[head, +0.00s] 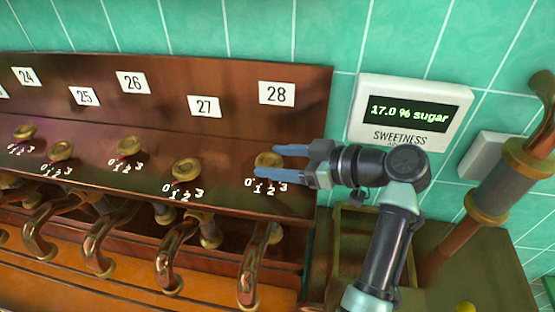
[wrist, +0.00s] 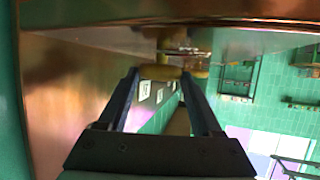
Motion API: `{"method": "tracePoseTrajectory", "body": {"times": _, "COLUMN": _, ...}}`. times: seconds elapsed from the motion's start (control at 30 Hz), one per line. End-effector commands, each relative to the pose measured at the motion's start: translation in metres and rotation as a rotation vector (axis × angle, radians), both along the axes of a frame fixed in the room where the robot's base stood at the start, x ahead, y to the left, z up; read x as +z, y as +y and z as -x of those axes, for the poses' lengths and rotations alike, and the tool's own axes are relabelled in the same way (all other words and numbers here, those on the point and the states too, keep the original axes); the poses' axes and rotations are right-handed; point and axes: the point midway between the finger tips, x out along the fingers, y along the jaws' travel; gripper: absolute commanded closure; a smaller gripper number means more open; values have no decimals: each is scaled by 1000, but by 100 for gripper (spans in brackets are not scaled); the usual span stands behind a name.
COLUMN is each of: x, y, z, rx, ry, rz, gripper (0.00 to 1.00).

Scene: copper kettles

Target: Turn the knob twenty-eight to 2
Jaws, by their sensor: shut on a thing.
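Knob 28 (head: 268,160) is a round brass knob on the copper panel, below the white label 28 (head: 276,94). Marks 0, 1, 2 and 3 run around its lower side. My gripper (head: 275,161) reaches in from the right, its two blue fingers above and below the knob, shut on it. In the wrist view the brass knob (wrist: 161,72) sits between the fingertips. The knob's pointer is hidden or too small to read.
Knob 27 (head: 186,170) and knob 26 (head: 129,146) stand to the left on the same panel. Copper spouts (head: 250,265) curve below. A sweetness display (head: 408,112) reading 17.0 % sugar hangs on the green tiled wall. A copper pipe (head: 510,180) rises at the right.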

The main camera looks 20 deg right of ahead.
Motion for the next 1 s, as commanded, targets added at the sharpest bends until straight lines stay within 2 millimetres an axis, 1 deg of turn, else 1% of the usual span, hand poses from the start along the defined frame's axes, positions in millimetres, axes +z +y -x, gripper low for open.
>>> {"method": "tracePoseTrajectory", "body": {"times": 0.03, "x": -2, "y": 0, "z": 1, "rx": -2, "ry": 6, "rz": 0, "gripper": 89}}
{"method": "tracePoseTrajectory", "body": {"times": 0.07, "x": -2, "y": 0, "z": 1, "rx": -2, "ry": 6, "rz": 0, "gripper": 30}}
{"method": "tracePoseTrajectory", "body": {"times": 0.2, "x": -2, "y": 0, "z": 1, "rx": -2, "ry": 5, "rz": -1, "gripper": 5}}
{"method": "tracePoseTrajectory", "body": {"times": 0.23, "x": -2, "y": 0, "z": 0, "rx": -2, "ry": 5, "rz": -1, "gripper": 4}}
{"method": "tracePoseTrajectory", "body": {"times": 0.5, "x": -1, "y": 0, "z": 1, "rx": -2, "ry": 2, "rz": -1, "gripper": 4}}
{"method": "tracePoseTrajectory", "body": {"times": 0.63, "x": 3, "y": -6, "z": 7, "rx": -4, "ry": 0, "rz": 0, "gripper": 4}}
{"method": "tracePoseTrajectory", "body": {"times": 0.77, "x": 10, "y": -20, "z": 24, "rx": -6, "ry": -1, "rz": 3, "gripper": 4}}
{"method": "tracePoseTrajectory", "body": {"times": 1.0, "x": 31, "y": -50, "z": 64, "rx": -6, "ry": 1, "rz": 1, "gripper": 4}}
